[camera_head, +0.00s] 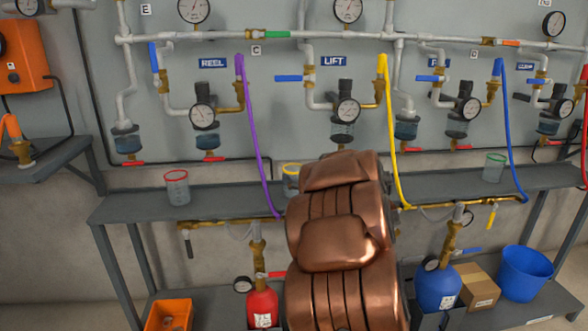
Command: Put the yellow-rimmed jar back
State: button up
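The yellow-rimmed jar (290,182) is on or just above the middle of the grey shelf (230,199). Only its left part and a bit of yellow rim show; my copper-coloured arm hides the rest. My gripper is not visible, as the arm reaches away from the camera and covers that spot. I cannot tell whether the gripper touches or holds the jar.
A red-rimmed jar (177,187) stands on the shelf at left, a green-rimmed jar (493,168) at right. Purple (258,145), yellow (390,130) and blue (507,130) hoses hang in front of the gauge panel. A blue bucket (525,273) stands below. Shelf between jars is mostly clear.

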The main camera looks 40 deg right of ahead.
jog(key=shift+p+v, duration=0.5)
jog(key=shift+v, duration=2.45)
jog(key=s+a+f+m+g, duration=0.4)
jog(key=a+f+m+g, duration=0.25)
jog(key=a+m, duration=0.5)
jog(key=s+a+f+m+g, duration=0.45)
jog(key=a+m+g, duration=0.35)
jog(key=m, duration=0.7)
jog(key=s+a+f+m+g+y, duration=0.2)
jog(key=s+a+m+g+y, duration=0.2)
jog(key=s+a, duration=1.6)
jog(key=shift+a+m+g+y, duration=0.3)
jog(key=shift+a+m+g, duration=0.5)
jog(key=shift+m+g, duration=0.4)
